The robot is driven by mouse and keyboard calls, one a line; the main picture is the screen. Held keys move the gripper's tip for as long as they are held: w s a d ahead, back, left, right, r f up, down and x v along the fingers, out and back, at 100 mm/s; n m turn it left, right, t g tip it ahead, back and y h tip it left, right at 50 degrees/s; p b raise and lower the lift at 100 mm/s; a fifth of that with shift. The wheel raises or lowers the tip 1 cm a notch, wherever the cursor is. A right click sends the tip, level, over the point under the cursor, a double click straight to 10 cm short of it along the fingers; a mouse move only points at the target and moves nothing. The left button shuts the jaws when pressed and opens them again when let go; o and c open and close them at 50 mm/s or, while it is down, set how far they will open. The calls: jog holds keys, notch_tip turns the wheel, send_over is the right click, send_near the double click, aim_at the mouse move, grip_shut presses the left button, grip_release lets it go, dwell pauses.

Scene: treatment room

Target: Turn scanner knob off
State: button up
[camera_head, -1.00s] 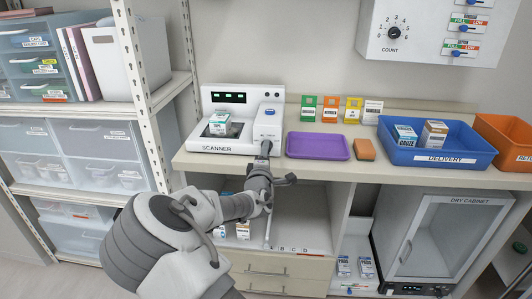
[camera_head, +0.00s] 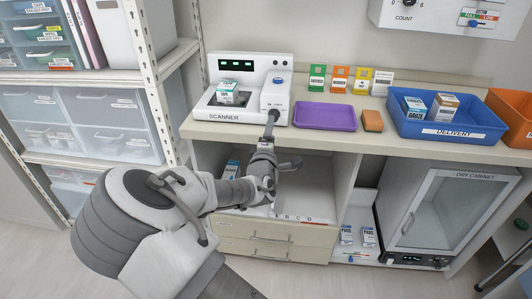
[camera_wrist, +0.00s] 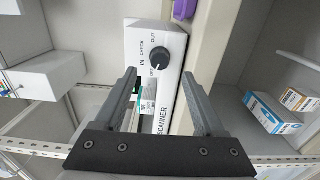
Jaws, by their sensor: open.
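The white scanner (camera_head: 226,113) stands on the counter at the left, with lit green displays and a box labelled TAPS (camera_head: 229,93) in its bay. I cannot clearly tell which mark the knob points to. My gripper (camera_wrist: 159,75) is open, its two fingers on either side of the knob's line, with nothing held.
A purple tray (camera_head: 325,117), an orange sponge (camera_head: 372,121) and a blue DELIVERY bin (camera_head: 449,132) with boxes are to the right. Coloured cards (camera_head: 340,80) stand behind. The counter's front edge and open shelf (camera_head: 303,185) lie below; a shelf rack (camera_head: 150,75) is at left.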

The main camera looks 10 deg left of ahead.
jog(key=s+p, duration=0.1)
jog(key=s, duration=1)
jog(key=shift+s+a, duration=0.15)
jog(key=shift+s, duration=0.1)
jog(key=d+f+m+g+h+p, duration=0.1)
jog(key=d+f+m+g+p, duration=0.2)
jog(key=d+m+g, duration=0.35)
jog(key=s+d+r+m+g+p, duration=0.3)
jog(key=s+d+r+m+p, duration=0.1)
jog(key=s+r, duration=0.9)
jog(key=s+d+r+m+g+y+p, duration=0.1)
jog(key=s+d+r+m+g+p, duration=0.2)
jog(key=s+d+r+m, duration=0.4)
jog(key=s+d+r+p, duration=0.1)
jog(key=s+d+r, duration=0.1)
jog(key=s+r, duration=0.3)
jog(key=shift+s+d+r+y, duration=0.3)
jog(key=shift+s+r, duration=0.05)
jog(key=shift+r, duration=0.5)
